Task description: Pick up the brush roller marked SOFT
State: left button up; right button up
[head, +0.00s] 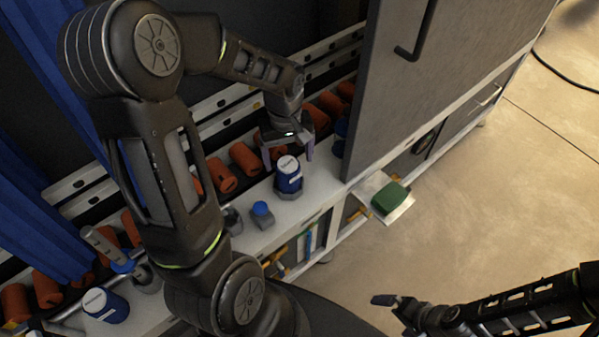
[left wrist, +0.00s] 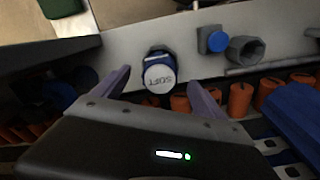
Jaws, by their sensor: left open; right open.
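The blue brush roller with a white top marked SOFT (left wrist: 160,76) stands upright in a grey holder on the shelf; it also shows in the head view (head: 289,176). My left gripper (head: 287,152) is open just above and behind it, with the fingers pointing down. In the left wrist view my left gripper (left wrist: 158,85) has one finger to each side of the roller's white top, and no contact shows. My right gripper (head: 387,305) is at the lower right, away from the shelf, open and apart from any object.
Another blue roller with a white label (head: 105,305) stands at the lower left. A small grey part with a blue cap (head: 262,213) sits beside the SOFT roller. Orange cylinders (head: 245,158) line the back. A grey door (head: 450,70) stands right of my left gripper; a green block (head: 390,198) lies below.

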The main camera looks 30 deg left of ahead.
aim_at(288, 170)
pick_arm(q)
jog(key=shift+w+a+r, duration=0.25)
jog(key=shift+w+a, duration=0.1)
jog(key=shift+a, duration=0.15)
jog(key=shift+s+r, duration=0.1)
jog(key=shift+s, duration=0.15)
jog(key=shift+w+f, duration=0.1)
jog(key=shift+f, duration=1.3)
notch_tip(288, 170, down, 5)
jog(key=shift+w+d+f, duration=0.1)
jog(key=shift+d, duration=0.05)
jog(key=shift+c, duration=0.2)
jog(key=c, duration=1.6)
